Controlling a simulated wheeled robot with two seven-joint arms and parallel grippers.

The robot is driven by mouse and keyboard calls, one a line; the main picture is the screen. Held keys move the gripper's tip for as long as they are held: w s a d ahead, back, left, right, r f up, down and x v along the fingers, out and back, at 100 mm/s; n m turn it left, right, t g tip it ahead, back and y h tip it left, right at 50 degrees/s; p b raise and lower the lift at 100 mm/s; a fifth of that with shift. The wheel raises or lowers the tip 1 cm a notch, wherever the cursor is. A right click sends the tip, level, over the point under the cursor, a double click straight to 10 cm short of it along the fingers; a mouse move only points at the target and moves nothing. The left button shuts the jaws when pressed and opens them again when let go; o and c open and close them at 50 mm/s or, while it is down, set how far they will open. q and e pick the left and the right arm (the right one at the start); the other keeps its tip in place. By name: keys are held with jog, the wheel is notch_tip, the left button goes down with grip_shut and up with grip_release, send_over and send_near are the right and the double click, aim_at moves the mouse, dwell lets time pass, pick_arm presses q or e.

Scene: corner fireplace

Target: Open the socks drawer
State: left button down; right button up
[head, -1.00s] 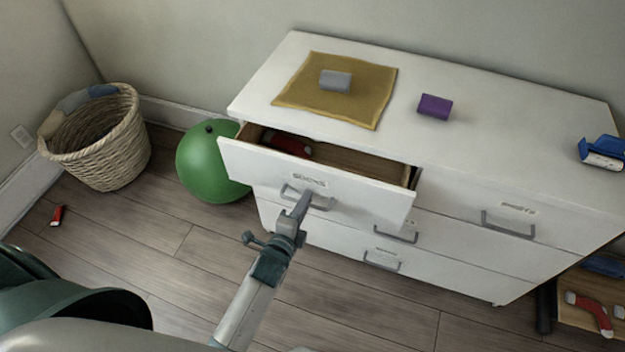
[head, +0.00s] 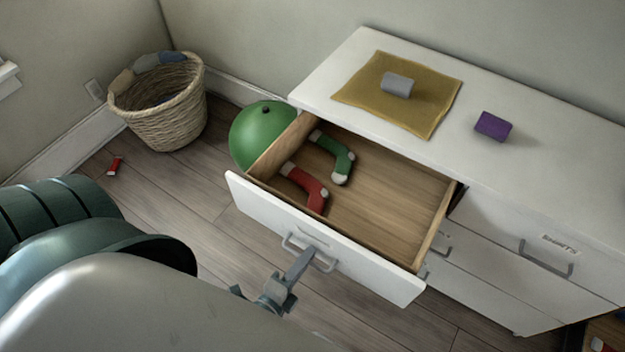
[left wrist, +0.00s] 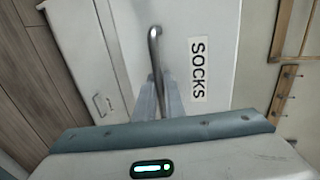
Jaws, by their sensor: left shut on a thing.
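The socks drawer (head: 330,240) at the top left of the white dresser is pulled far out in the head view. A red sock (head: 308,190) and a green sock (head: 336,158) lie in its left part. My left gripper (head: 302,262) is shut on the drawer's grey handle (head: 322,264). In the left wrist view, the fingers (left wrist: 159,100) close around the handle (left wrist: 154,45), beside the label reading SOCKS (left wrist: 198,70). My right gripper is not in view.
The dresser top (head: 350,75) bears a mustard cloth with a grey block (head: 397,84), and a purple block (head: 493,126). A green ball (head: 262,135) and wicker basket (head: 165,115) stand left of the dresser. A small red object (head: 115,166) lies on the floor.

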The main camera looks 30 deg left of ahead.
pick_arm(q)
jog(key=shift+s, duration=0.1)
jog(key=c, duration=2.2)
grip_release()
jog(key=shift+o, duration=0.2)
